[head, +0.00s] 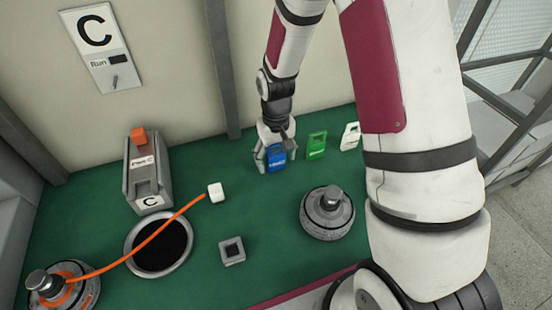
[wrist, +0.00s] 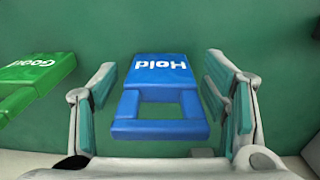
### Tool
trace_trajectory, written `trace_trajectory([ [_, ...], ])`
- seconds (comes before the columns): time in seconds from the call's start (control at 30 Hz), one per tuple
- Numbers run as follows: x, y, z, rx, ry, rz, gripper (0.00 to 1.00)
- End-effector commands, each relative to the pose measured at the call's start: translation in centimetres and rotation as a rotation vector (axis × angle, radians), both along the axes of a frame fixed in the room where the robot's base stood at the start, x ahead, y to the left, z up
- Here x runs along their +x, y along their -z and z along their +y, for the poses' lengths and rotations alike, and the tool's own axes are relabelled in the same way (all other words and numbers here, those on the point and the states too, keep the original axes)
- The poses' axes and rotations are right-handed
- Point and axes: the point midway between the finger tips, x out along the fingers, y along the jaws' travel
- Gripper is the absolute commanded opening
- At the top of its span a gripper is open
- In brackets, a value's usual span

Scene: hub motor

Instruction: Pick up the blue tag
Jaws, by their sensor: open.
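The blue tag (head: 276,158) stands at the back of the green table, near the wall. In the wrist view the blue tag (wrist: 161,90) reads "Hold" upside down and has a rectangular opening at its handle end. My gripper (head: 273,160) is lowered at the tag, with a finger on either side of it. In the wrist view my gripper (wrist: 160,100) is open, and gaps show between the tag and both fingers. The tag lies between the fingers and is not clamped.
A green tag (head: 316,146) and a white tag (head: 350,136) stand to the right. A grey holder (head: 147,180) stands left.

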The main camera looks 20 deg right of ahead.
Motion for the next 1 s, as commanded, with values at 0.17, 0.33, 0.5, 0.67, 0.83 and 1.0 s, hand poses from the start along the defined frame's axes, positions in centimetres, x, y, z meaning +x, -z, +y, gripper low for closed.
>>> trace_trajectory([
  [0.17,0.0,0.0,0.0,0.000,0.000,0.000,0.59],
  [0.33,0.0,0.0,0.0,0.000,0.000,0.000,0.21],
  [0.5,0.0,0.0,0.0,0.000,0.000,0.000,0.16],
  [0.67,0.0,-0.1,0.0,0.000,0.000,0.000,0.16],
  [0.83,0.0,-0.9,0.0,0.000,0.000,-0.001,0.16],
  [1.0,0.1,-3.0,0.0,0.001,0.000,-0.004,0.16],
])
